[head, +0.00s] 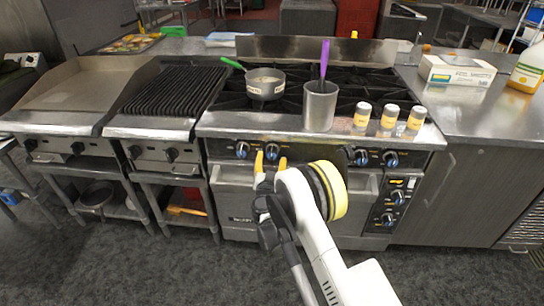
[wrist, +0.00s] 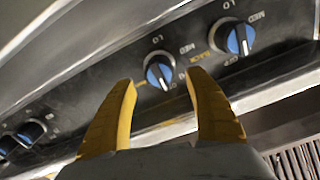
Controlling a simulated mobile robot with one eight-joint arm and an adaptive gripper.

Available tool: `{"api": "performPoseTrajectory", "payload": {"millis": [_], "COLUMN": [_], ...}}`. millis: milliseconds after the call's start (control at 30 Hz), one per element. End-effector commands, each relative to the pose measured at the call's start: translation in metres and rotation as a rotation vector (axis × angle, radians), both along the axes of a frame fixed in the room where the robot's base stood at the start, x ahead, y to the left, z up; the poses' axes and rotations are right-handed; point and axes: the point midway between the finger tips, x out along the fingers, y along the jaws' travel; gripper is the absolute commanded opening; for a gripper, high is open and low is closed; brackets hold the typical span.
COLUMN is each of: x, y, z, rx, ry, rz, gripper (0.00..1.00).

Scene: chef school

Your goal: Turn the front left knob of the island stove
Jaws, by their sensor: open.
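The island stove (head: 290,125) has a front panel with a left pair and a right pair of blue-faced black knobs. The leftmost knob (head: 242,150) stands free of my gripper; it seems to be the right-hand knob in the wrist view (wrist: 240,38). My gripper (head: 271,158) is open in front of the second knob from the left (head: 272,150). In the wrist view, this second knob (wrist: 160,72) shows between and just beyond the two yellow fingertips (wrist: 161,79). I cannot tell whether they touch it. Two darker knobs (wrist: 30,133) lie farther left there.
A pot (head: 265,84) with a green handle, a metal canister (head: 320,106) with a purple utensil and several yellow-labelled jars (head: 388,118) stand on the stove. An oven handle bar runs below the knobs. A grill (head: 175,92) adjoins on the left.

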Motion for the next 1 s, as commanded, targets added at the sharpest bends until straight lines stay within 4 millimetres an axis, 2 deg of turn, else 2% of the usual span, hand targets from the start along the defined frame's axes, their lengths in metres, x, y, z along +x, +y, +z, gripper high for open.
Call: {"api": "performPoseTrajectory", "payload": {"millis": [100,233,600,633,700,800,1000], "x": [0.022,0.036,0.044,0.044,0.044,0.044,0.044], "y": [-0.001,-0.001,-0.002,-0.002,-0.002,-0.002,-0.002], "z": [-0.003,-0.002,0.000,0.000,0.000,0.000,0.000], "rx": [0.000,0.000,0.000,0.000,0.000,0.000,-0.001], "ry": [0.000,0.000,0.000,0.000,0.000,0.000,0.000], "rz": [-0.001,-0.001,0.000,0.000,0.000,0.000,0.000], "gripper": [0.63,0.63,0.63,0.58,0.37,0.10,0.09]}}
